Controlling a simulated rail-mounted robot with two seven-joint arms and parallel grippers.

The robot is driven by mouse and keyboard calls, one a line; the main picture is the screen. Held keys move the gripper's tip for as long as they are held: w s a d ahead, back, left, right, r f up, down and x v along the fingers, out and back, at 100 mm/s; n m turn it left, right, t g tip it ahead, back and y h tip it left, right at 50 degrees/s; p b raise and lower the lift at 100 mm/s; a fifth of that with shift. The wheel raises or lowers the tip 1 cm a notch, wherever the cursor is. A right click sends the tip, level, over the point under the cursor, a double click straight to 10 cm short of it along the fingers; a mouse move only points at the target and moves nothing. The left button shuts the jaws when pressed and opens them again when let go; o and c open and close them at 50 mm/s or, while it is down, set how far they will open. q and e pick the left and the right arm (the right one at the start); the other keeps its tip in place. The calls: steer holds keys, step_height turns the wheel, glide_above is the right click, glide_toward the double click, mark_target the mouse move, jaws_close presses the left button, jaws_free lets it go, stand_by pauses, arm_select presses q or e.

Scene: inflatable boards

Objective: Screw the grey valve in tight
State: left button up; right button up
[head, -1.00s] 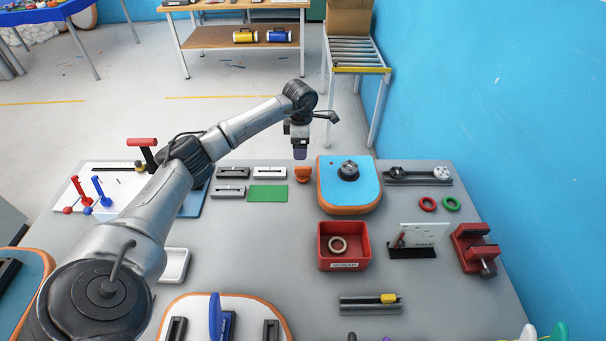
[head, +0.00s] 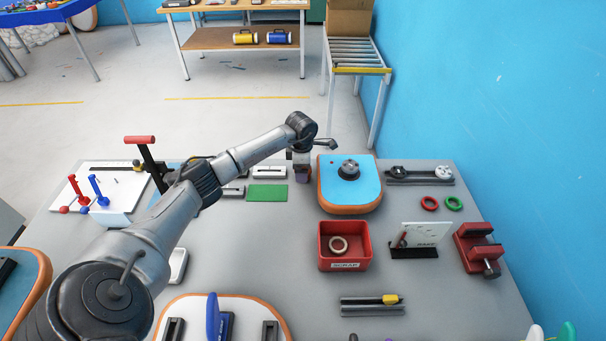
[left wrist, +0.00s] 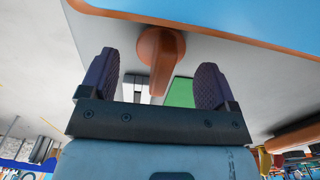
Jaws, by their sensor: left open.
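The grey valve (head: 349,169) sits on a blue board with an orange rim (head: 349,209), right of my left gripper in the head view. The board's rim also shows at the top of the left wrist view (left wrist: 230,33). My left gripper (head: 302,177) is open and low over the table. In the left wrist view the gripper (left wrist: 155,82) has its two dark fingers well apart. An orange piece with a round head and a narrower stem (left wrist: 160,52) shows between and beyond them, with no contact seen. The gripper hides this piece in the head view. My right gripper is not in view.
A green pad (head: 268,196) and grey slotted blocks (head: 268,173) lie left of the gripper. A red scrap bin (head: 343,264) holds a ring. Red and green rings (head: 429,203) and a red vise (head: 478,247) are at the right.

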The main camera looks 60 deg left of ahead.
arm_select(q)
step_height(320, 180, down, 2)
steer(key=shift+f, duration=0.1)
steer(key=shift+c, duration=0.2)
steer(key=c, duration=0.9)
